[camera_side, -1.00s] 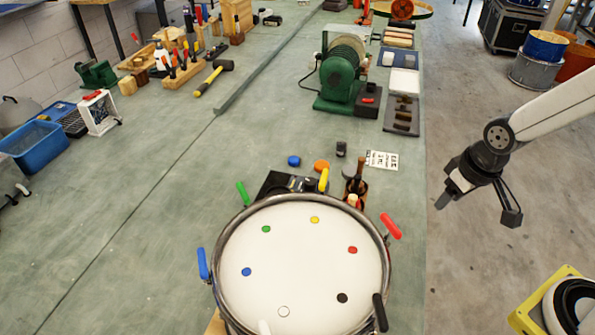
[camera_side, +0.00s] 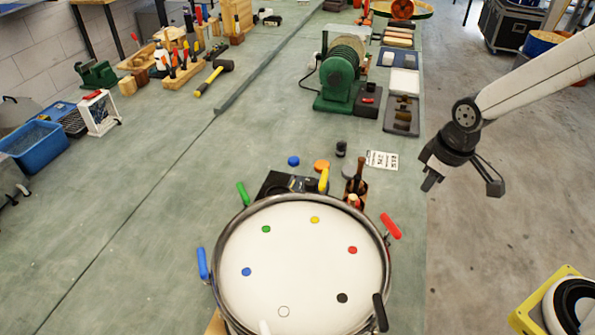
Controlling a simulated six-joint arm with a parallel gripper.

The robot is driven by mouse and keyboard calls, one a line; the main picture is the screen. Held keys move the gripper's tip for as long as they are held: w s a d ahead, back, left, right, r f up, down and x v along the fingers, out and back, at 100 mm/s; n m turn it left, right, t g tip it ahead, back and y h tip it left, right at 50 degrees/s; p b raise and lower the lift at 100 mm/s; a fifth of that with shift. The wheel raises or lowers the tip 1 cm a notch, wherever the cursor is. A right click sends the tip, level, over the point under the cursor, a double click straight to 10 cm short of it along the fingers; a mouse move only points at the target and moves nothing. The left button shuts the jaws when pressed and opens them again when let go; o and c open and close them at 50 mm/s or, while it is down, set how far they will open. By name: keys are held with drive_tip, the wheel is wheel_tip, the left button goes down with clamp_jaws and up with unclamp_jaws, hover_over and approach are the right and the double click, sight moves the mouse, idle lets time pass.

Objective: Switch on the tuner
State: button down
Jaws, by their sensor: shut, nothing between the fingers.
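A flat black device (camera_side: 278,184) lies on the bench behind the drum, partly hidden by the drum's rim and the yellow-handled key; it may be the tuner, but I cannot tell for sure. Its switch and any display are too small to make out. A small dark object (camera_side: 340,149) stands behind it and to the right. The drum (camera_side: 300,260) has a white head with coloured dots around its edge. My gripper (camera_side: 430,183) is shut and empty, in the air to the right of these things, near the bench's right edge in the picture, touching nothing.
Coloured handles, such as the red one (camera_side: 390,226), stick out around the drum. A bottle (camera_side: 359,172) stands in a wooden holder behind the rim. A printed card (camera_side: 382,160) lies nearby. A green machine (camera_side: 340,78) stands farther back.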

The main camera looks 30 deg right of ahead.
drive_tip(key=w+a+n+g+h, duration=0.1)
drive_tip(key=w+a+n+g, duration=0.2)
drive_tip(key=w+a+n, duration=1.3)
drive_tip(key=shift+w+a+r+n, duration=0.35)
drive_tip(key=shift+w+n, duration=1.1)
drive_tip(key=shift+n, duration=2.15)
drive_tip(key=shift+f, duration=0.1)
drive_tip(key=f, duration=0.9)
drive_tip(key=s+d+f, duration=0.1)
drive_tip(key=f, duration=0.4)
drive_tip(key=shift+d, duration=0.1)
drive_tip(key=shift+s, duration=0.1)
